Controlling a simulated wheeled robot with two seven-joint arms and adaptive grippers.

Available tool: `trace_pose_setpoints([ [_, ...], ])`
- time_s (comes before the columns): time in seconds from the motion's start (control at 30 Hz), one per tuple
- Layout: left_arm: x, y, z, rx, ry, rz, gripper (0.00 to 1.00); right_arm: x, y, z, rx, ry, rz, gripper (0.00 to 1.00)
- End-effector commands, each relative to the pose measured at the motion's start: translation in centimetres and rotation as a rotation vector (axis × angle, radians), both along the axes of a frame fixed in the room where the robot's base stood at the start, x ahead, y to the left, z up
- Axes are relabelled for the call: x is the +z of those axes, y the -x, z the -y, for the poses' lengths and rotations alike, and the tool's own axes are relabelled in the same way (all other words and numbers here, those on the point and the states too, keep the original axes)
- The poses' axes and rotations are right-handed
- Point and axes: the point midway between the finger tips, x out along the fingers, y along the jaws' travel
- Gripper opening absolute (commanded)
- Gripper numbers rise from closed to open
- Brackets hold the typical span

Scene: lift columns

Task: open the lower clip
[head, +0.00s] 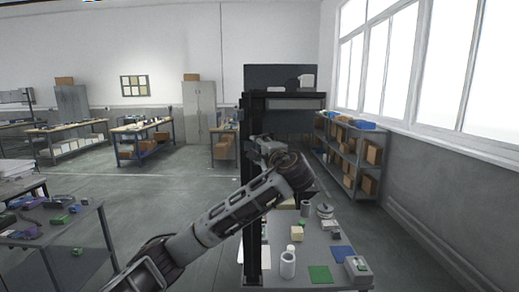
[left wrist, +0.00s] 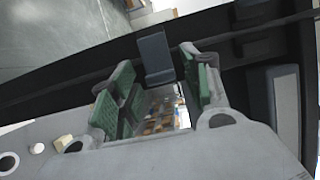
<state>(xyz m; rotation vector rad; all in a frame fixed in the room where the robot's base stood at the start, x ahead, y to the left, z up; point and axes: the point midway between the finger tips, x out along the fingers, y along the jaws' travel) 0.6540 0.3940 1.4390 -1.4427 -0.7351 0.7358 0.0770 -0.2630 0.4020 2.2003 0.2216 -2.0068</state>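A dark grey-blue clip (left wrist: 154,58) sits on a black beam (left wrist: 70,73) in the left wrist view. My left gripper (left wrist: 157,62) is open, with a green-padded finger on each side of the clip. Gaps show between the pads and the clip; I cannot tell whether the clip is within the fingertips or just beyond them. In the head view my left gripper (head: 264,143) is at the black upright post (head: 252,215), and my wrist covers much of it. The clip is not clear there. My right gripper is not in view.
A grey table (head: 325,252) beside the post holds a white bottle (head: 288,265), a green mat (head: 320,274) and small parts. Another table (head: 85,235) with parts stands at left. Shelves (head: 350,155) with boxes stand along the right wall. Open floor lies behind.

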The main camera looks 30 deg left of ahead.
Motion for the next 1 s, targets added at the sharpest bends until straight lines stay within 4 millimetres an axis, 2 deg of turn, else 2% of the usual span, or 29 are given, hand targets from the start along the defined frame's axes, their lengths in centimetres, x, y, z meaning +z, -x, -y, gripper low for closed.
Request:
trace_pose_setpoints([
  [0.03,0.0,0.0,0.0,0.000,0.000,0.000,0.37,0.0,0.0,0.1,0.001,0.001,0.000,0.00],
  [0.3,0.0,0.0,0.0,0.000,0.000,0.000,0.04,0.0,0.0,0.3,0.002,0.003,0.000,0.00],
  [0.67,-0.1,0.2,0.0,-0.030,0.000,-0.001,0.05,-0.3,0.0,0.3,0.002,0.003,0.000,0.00],
  [1.0,-0.3,1.0,0.0,-0.157,-0.001,-0.001,0.05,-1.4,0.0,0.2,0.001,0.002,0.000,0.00],
])
